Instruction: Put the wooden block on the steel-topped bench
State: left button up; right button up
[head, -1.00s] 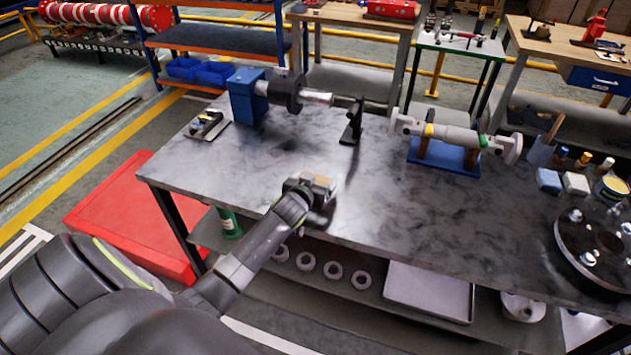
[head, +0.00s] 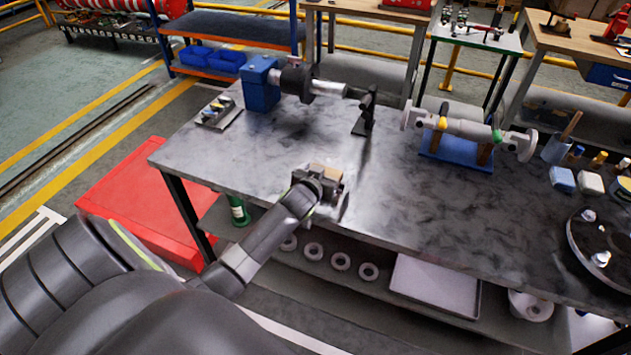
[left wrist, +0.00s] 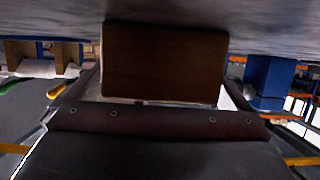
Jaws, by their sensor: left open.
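The wooden block (head: 325,169) is at my left gripper (head: 328,181), over the front left part of the steel-topped bench (head: 265,155). In the left wrist view the block (left wrist: 164,62) is a dark brown slab between the open jaws. Its top edge in that picture meets the grey bench surface (left wrist: 270,22), so it appears to rest on the steel. My left gripper is open around the block; whether a finger touches it I cannot tell. My right gripper is not in view.
On the bench stand a blue block with a shaft (head: 261,86), a dark upright stand (head: 365,112), a shaft on a blue cradle (head: 455,152) and a round dark flange (head: 605,245). A small tray (head: 218,112) lies back left. The bench middle is clear.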

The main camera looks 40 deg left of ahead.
pick_arm(q)
jog(key=v, duration=1.1)
dwell(0.3)
